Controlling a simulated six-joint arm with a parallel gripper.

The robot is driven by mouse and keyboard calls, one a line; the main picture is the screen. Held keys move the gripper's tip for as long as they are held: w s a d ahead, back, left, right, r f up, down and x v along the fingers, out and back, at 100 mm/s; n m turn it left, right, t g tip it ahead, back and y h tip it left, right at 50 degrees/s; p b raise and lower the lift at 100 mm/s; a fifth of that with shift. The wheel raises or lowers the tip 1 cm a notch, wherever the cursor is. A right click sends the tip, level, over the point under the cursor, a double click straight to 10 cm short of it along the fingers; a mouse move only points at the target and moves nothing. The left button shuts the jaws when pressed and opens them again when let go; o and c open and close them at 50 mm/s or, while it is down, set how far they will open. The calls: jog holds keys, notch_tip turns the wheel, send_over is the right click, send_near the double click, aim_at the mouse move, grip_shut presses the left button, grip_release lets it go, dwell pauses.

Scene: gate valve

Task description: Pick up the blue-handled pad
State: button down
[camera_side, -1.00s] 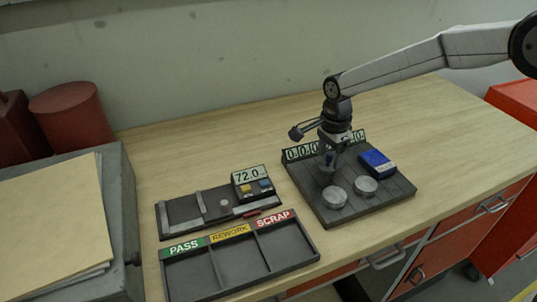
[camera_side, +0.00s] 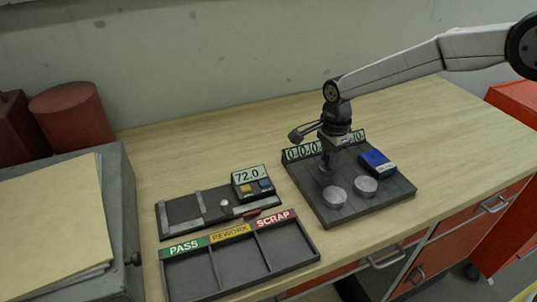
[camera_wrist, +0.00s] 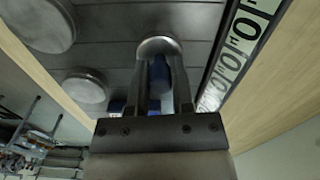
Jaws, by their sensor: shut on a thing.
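The blue-handled pad (camera_wrist: 158,46) shows in the wrist view as a round, pale metal pad with a blue handle. My gripper (camera_wrist: 160,80) is shut on the blue handle, one finger on each side. In the side view my gripper (camera_side: 328,160) points down over the left part of the dark slatted board (camera_side: 345,210). There the fingers mostly hide the handle, and the pad is at or just above the board; I cannot tell if it touches.
Two round metal discs (camera_side: 335,196) (camera_side: 365,186) and a blue box (camera_side: 377,163) sit on the board near the pad. A row of number plates (camera_side: 300,152) stands along its back edge. A gauge with a 72.0 display (camera_side: 248,175) and a three-compartment tray (camera_side: 205,270) lie left.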

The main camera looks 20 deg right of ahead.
jog(key=shift+r, duration=0.15)
jog(key=shift+r, duration=1.5)
jog(key=s+d+r, duration=0.2)
jog(key=s+r, duration=0.7)
jog(key=s, duration=0.4)
jog(key=shift+s+d+r, duration=0.3)
jog(key=shift+s+r, duration=0.05)
jog(key=shift+s, duration=0.05)
